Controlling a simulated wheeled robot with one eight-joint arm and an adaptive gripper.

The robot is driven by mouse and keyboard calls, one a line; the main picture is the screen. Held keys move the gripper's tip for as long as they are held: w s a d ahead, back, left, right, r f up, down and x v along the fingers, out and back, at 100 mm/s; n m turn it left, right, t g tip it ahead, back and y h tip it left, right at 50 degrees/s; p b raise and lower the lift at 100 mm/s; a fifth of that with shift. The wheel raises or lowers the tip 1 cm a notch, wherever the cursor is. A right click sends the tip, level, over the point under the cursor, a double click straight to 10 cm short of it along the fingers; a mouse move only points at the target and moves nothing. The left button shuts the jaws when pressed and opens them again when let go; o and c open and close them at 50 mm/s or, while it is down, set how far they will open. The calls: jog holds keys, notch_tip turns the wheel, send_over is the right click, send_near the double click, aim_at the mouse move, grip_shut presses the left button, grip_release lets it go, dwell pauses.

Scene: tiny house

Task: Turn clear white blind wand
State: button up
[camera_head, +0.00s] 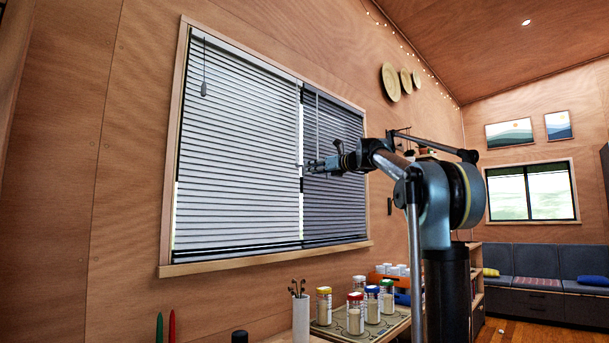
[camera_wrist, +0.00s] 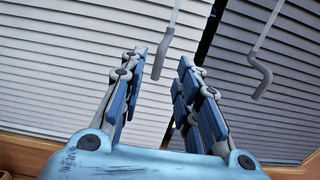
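A second pale wand with a bent handle (camera_wrist: 262,75) hangs to the right, outside my fingers, before the shaded right blind (camera_wrist: 275,115). My gripper (camera_head: 309,165) is open at the blinds' meeting edge; its fingers also show in the wrist view (camera_wrist: 164,68). I cannot tell whether it touches a wand.
A cord with a grey tassel (camera_head: 204,88) hangs at the upper left of the window. Below are a tray (camera_head: 335,331) with several lidded jars, a white cup of sticks (camera_head: 300,316) and a wooden sill (camera_head: 260,261). The wall left of the window is bare.

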aim_at(303, 169)
jog(key=shift+x, duration=3.15)
jog(key=shift+c, duration=0.6)
